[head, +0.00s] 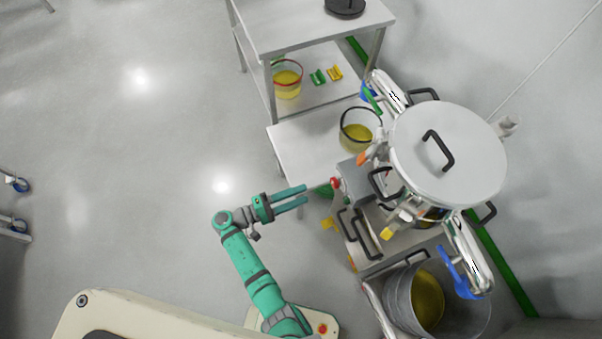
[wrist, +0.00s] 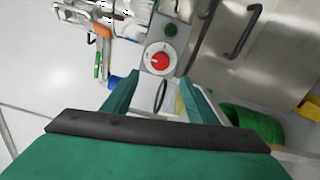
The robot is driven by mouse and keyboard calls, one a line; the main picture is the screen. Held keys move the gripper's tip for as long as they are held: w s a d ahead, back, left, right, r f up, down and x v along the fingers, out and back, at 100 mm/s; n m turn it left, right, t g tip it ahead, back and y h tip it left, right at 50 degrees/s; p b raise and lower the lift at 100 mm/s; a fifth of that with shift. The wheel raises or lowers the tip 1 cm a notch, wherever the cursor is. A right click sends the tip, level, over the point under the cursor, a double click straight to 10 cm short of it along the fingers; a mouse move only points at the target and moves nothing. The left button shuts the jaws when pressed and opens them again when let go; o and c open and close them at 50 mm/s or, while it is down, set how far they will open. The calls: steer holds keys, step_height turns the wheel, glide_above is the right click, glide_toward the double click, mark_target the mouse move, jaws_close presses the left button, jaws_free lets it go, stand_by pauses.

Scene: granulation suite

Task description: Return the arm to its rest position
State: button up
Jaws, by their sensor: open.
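My teal arm reaches up from the lower middle of the head view. Its gripper (head: 305,196) points right, with two parallel fingers apart and nothing visible between them.
A steel vessel with a round lid (head: 447,150) stands at the right. A steel shelf table (head: 300,30) is at the top, with a low table (head: 300,150) below it. A large metal bin (head: 400,300) stands lower right. Open floor (head: 120,160) lies to the left.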

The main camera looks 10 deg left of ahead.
steer(key=shift+d, duration=0.1)
steer(key=s+d+f+n+g+y, duration=0.1)
steer(key=s+d+f+y, duration=0.25)
steer(key=f, duration=0.25)
steer(key=s+d+f+g+y, duration=0.2)
steer(key=s+d+f+y, duration=0.1)
steer(key=s+f, duration=0.3)
steer(key=s+f+m+y, duration=0.2)
steer(key=s+y, duration=0.3)
steer(key=s, duration=0.2)
steer(key=s+d+r+m+t+y, duration=0.1)
steer(key=s+r+m+t, duration=0.1)
steer(key=r, duration=0.9)
steer(key=s+d+r+m+t+y, duration=0.1)
steer(key=s+r+m+t, duration=0.1)
steer(key=r, duration=0.9)
steer(key=s+d+r+m+t+y, duration=0.1)
steer(key=s+r+m+t, duration=0.1)
steer(key=r, duration=1)
steer(key=shift+s+m+t, duration=0.4)
steer(key=shift+m+t, duration=0.5)
steer(key=shift+m, duration=0.2)
